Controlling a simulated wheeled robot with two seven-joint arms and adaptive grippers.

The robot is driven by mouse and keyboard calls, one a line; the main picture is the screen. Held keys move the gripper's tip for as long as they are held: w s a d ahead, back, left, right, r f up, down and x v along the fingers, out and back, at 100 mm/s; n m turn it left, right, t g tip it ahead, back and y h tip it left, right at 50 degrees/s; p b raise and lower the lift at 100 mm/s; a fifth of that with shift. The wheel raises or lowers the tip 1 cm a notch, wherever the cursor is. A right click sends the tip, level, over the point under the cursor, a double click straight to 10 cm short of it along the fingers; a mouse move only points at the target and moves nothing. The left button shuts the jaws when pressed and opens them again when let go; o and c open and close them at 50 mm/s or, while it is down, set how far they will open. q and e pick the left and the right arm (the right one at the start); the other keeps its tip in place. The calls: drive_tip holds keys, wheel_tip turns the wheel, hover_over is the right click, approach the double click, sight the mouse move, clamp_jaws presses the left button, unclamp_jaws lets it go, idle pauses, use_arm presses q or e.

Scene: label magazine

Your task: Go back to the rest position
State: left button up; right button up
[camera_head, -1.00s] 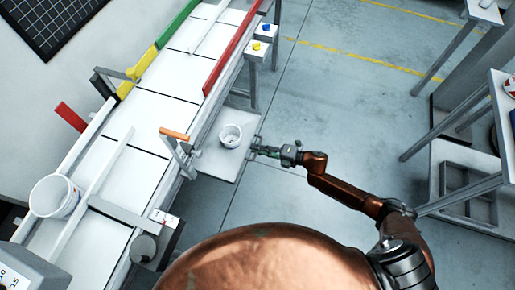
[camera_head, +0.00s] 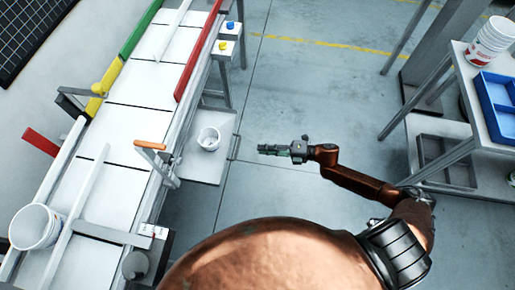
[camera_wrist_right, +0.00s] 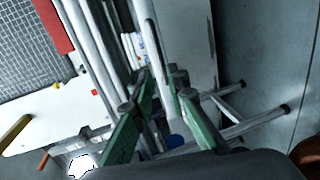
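My right gripper (camera_head: 262,149) hangs over the grey floor, to the right of a small white side plate. In the right wrist view its two green-padded fingers (camera_wrist_right: 160,85) stand apart with nothing held between them. A white cup-like container (camera_head: 208,139) stands on the side plate (camera_head: 202,170), apart from the gripper. My left gripper is in neither view.
A conveyor table (camera_head: 117,180) with red, green and yellow rails runs along the left. A white bucket (camera_head: 34,228) stands on it. At the right, a table holds another bucket (camera_head: 489,42) and a blue tray (camera_head: 497,110). Open floor lies between.

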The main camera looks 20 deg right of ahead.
drive_tip(key=shift+d, duration=0.1)
idle(0.5)
drive_tip(key=s+d+f+m+t+h+p, duration=0.25)
drive_tip(key=d+f+m+h+p, duration=0.4)
drive_tip(key=d+f+m, duration=0.75)
drive_tip(key=s+d+f+m+g+h+p, duration=0.1)
drive_tip(key=s+d+f+m+g+h, duration=0.3)
drive_tip(key=s+f, duration=0.95)
use_arm(q)
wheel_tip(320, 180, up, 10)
drive_tip(key=p, duration=0.4)
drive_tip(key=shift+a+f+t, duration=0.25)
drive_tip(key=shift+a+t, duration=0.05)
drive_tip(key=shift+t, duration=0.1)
use_arm(e)
drive_tip(key=s+a+f+m+g+h, duration=0.1)
drive_tip(key=s+a+f+m+g, duration=0.1)
drive_tip(key=s, duration=1.1)
drive_tip(key=s+a+f+m+g, duration=0.2)
drive_tip(key=s+f+m, duration=0.2)
drive_tip(key=s, duration=0.9)
drive_tip(key=s+a+f+m+g+h, duration=0.1)
drive_tip(key=s+a+f+m+g, duration=0.2)
drive_tip(key=s, duration=0.9)
drive_tip(key=shift+s+f+m+h, duration=0.35)
drive_tip(key=shift+s+f+m, duration=0.05)
drive_tip(key=shift+f, duration=0.35)
